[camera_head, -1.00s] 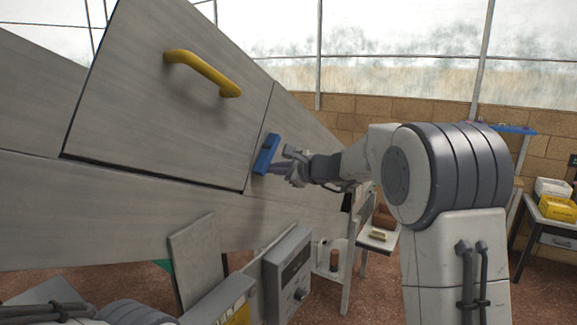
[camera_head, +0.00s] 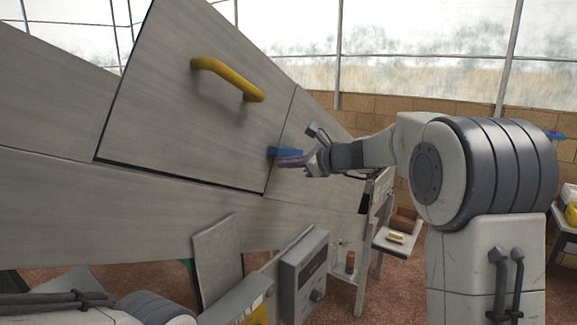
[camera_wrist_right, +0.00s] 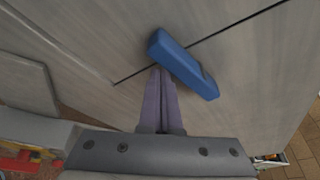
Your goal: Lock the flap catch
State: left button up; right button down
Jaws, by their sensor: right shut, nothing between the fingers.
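The blue flap catch (camera_head: 287,152) lies roughly level across the seam between the large grey flap (camera_head: 185,120) and the fixed panel to its right. In the right wrist view the catch (camera_wrist_right: 190,68) also crosses the dark seam line at an angle. My right gripper (camera_head: 284,162) is shut and empty, with its purple fingertips just below the catch. In the wrist view the fingertips (camera_wrist_right: 158,72) are at the catch's edge; I cannot tell whether they touch it. The flap lies closed, flush with the panel, and bears a yellow handle (camera_head: 228,80). My left gripper is out of view.
A grey control box (camera_head: 304,275) and a leaning board (camera_head: 218,260) stand below the panel. A small table (camera_head: 398,240) with a brown box stands behind my right wrist. The air in front of the flap is clear.

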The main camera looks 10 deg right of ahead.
jog(key=shift+d, duration=0.1)
jog(key=shift+w+d+f, duration=0.15)
jog(key=shift+w+d, duration=0.35)
jog(key=shift+w, duration=0.05)
jog(key=f+b, duration=0.1)
jog(key=s+a+f+b, duration=0.1)
jog(key=f+b, duration=0.2)
jog(key=b, duration=0.1)
jog(key=shift+s+a+f, duration=0.25)
jog(key=shift+f, duration=0.1)
jog(key=s+d+r+b, duration=0.2)
jog(key=s+d+r, duration=0.2)
jog(key=d, duration=0.3)
jog(key=shift+s+d, duration=0.35)
jog(key=shift+s, duration=0.5)
jog(key=shift+a, duration=0.1)
